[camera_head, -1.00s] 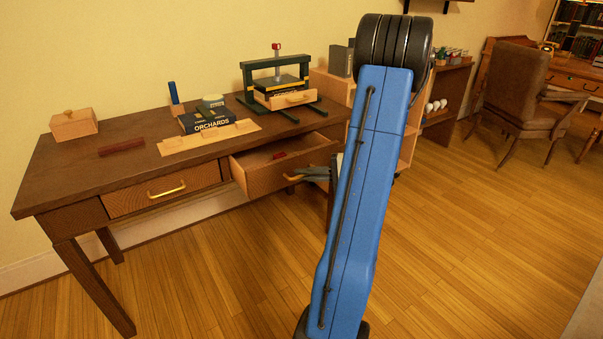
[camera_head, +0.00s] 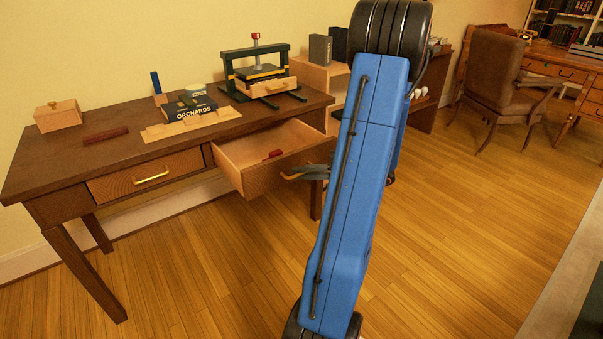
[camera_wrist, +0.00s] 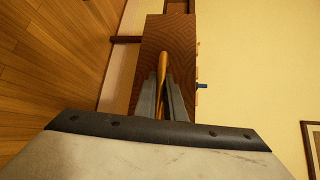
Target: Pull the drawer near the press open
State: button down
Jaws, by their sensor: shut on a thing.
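The drawer near the press (camera_head: 262,160) is the right one of the desk's two drawers. In the wrist view the handle (camera_wrist: 162,70) runs between the two fingers of my gripper (camera_wrist: 163,95). The green press (camera_head: 258,72) stands on the desk above the drawer.
The left drawer (camera_head: 140,182) is shut. On the desk top (camera_head: 60,155) are a wooden box (camera_head: 58,116), a dark red bar (camera_head: 105,135) and a book marked ORCHARDS (camera_head: 190,108). A low shelf (camera_head: 318,78) stands right of the desk. The floor (camera_head: 210,270) in front is clear.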

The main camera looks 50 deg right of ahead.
jog(key=c, duration=2.1)
grip_release()
jog(key=shift+d, duration=0.1)
jog(key=v, duration=1.7)
jog(key=shift+s+d, duration=0.1)
jog(key=shift+s, duration=0.05)
